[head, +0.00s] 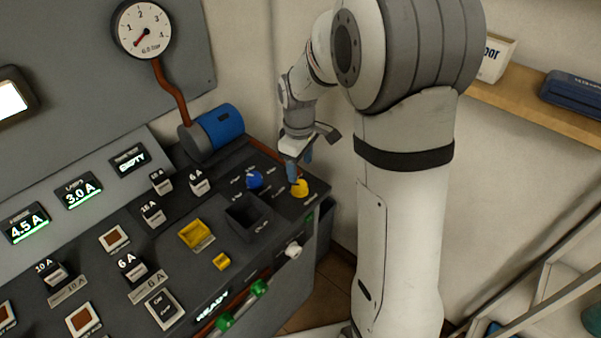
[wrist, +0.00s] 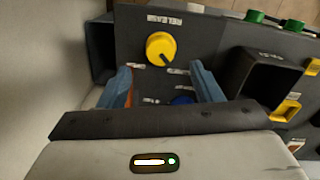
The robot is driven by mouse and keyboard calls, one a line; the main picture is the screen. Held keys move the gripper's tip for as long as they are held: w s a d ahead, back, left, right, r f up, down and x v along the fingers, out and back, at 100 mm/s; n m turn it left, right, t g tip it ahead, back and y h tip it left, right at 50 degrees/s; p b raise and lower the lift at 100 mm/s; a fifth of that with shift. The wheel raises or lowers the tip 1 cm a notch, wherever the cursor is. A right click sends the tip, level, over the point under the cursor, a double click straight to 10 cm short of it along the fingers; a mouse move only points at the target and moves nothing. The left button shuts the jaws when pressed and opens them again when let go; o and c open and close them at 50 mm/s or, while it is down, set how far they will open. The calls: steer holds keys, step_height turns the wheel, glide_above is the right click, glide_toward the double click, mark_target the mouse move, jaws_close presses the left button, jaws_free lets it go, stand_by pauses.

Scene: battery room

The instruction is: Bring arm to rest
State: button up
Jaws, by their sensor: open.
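My gripper (head: 298,172) is at the right end of the dark control panel (head: 225,213), just above the yellow knob (head: 299,188). In the wrist view the two blue fingers of my gripper (wrist: 162,88) are spread apart and empty. The yellow knob (wrist: 161,48) shows beyond and between them, beneath a label reading RELEASE. A blue knob (head: 254,179) sits left of the yellow one; in the wrist view it is partly hidden by my gripper's body. My arm is stretched out over the panel's right end.
An open black bin (head: 248,217) and a yellow tray (head: 196,234) are on the panel. A blue cylinder (head: 220,126) and a gauge (head: 142,29) stand behind. Green knobs (head: 259,287) line the front edge. A wooden shelf (head: 535,103) is at right; the wall is close behind my arm.

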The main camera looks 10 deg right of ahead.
steer(key=shift+r, duration=0.25)
stand_by(0.3)
steer(key=s+d+r+m+t, duration=0.1)
steer(key=s+r+m, duration=0.3)
steer(key=s, duration=0.6)
steer(key=s+d+r+m+t, duration=0.1)
steer(key=s+r+m, duration=0.4)
steer(key=s, duration=0.6)
steer(key=shift+s+m+t, duration=0.15)
steer(key=shift+m+t, duration=0.15)
steer(key=shift+d, duration=0.1)
steer(key=shift+c, duration=0.2)
